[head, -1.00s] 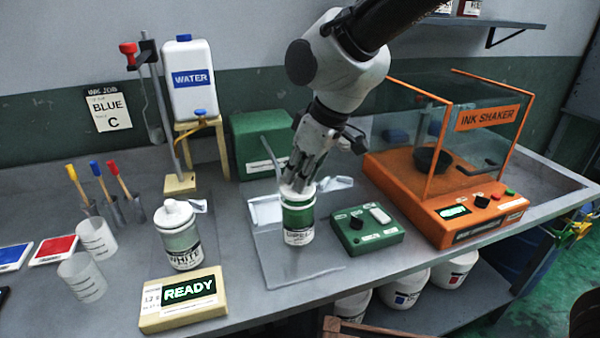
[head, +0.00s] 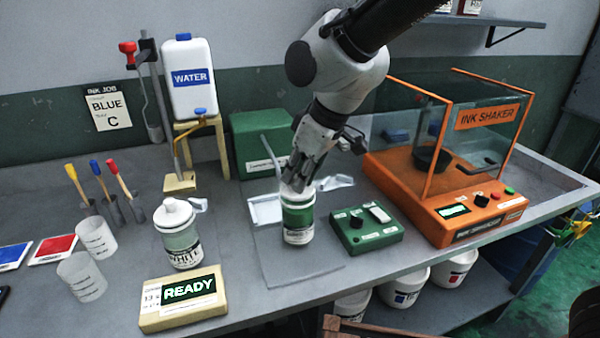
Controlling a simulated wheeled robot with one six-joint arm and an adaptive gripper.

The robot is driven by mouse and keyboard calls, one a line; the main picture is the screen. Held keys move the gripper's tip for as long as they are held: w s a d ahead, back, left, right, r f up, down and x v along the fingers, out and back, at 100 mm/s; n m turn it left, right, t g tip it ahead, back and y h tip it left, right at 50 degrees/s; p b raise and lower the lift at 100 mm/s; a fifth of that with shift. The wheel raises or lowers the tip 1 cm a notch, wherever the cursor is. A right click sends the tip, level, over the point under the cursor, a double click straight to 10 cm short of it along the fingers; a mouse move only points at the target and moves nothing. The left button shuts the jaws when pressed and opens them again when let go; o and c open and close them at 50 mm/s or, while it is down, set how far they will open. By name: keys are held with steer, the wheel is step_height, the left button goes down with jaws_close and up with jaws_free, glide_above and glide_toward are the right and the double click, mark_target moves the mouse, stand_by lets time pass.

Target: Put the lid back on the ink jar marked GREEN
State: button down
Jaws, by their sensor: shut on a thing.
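The ink jar with the green band (head: 298,219) stands upright on the clear mat (head: 292,271) in the middle of the bench. Its label is too small to read with certainty. My gripper (head: 297,186) points down directly over the jar and is shut on the white lid (head: 300,197). The lid is at the jar's mouth, mostly in line with it. The fingers hide the top of the lid, and I cannot tell whether it is fully seated.
A lidded jar marked WHITE (head: 178,235) stands to the left, behind the READY box (head: 182,302). A green control box (head: 366,229) is close on the right, beside the orange ink shaker (head: 450,200). A water tank (head: 193,85) stands behind left.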

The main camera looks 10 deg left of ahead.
stand_by(0.4)
steer(key=c, duration=1.3)
jaws_free()
steer(key=shift+o, duration=0.6)
steer(key=o, duration=0.4)
steer(key=shift+r, duration=3.5)
steer(key=shift+c, duration=0.2)
